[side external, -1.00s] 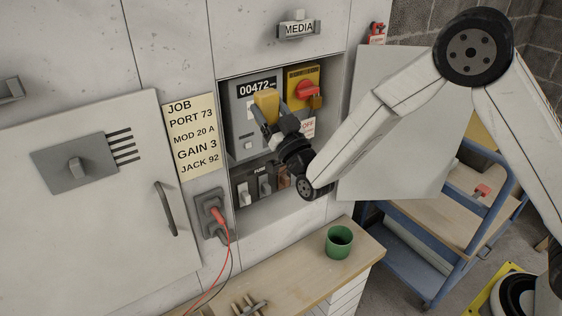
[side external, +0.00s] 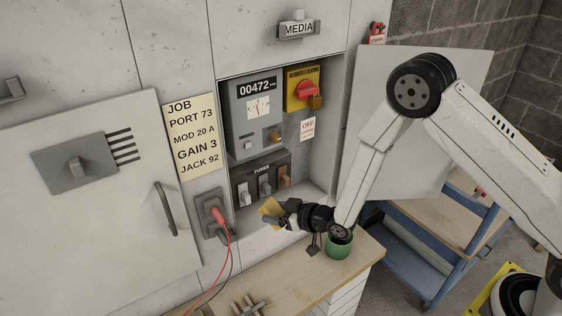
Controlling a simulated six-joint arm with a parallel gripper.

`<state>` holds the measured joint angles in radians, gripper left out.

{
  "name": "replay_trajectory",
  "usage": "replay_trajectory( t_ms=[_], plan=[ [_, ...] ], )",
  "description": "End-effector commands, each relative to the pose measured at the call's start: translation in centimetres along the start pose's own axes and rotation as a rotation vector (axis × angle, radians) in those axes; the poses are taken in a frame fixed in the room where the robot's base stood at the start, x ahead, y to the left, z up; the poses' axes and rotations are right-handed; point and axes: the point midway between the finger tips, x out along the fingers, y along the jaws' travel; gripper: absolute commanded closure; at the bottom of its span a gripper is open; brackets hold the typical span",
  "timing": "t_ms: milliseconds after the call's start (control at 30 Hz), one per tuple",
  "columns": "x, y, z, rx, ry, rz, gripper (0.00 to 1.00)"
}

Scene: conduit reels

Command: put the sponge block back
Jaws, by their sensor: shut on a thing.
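The sponge block is a small yellow block (side external: 270,212) in the side external view, below the fuse panel and just right of the grey socket. My gripper (side external: 279,213) is shut on it and holds it up in front of the lower edge of the open cabinet recess. The fingers hide part of the block. I cannot tell whether the block touches the cabinet front.
A green cup (side external: 338,248) stands on the wooden bench (side external: 300,262), close below my wrist and partly hidden by it. A red plug (side external: 218,215) with a hanging cable sits left of the block. The fuses (side external: 264,184) and a meter (side external: 258,107) are above. A blue trolley (side external: 428,262) stands right.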

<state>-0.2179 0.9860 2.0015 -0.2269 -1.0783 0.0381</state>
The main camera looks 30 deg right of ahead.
Motion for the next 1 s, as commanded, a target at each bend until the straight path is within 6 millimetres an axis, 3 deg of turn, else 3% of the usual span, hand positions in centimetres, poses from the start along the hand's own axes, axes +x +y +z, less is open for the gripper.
replay_trajectory(
  t_ms=[267, 500, 700, 1000],
  plan=[
    [-2.2, -1.1, 9.8, -0.077, -0.352, -0.138, 0.78],
    [-5.8, -2.2, 17.5, -0.166, -0.585, -0.23, 0.78],
    [-8.2, -2.7, 21.0, -0.217, -0.675, -0.267, 0.78],
    [-9.0, -2.8, 22.1, -0.235, -0.7, -0.279, 0.78]
  ],
)
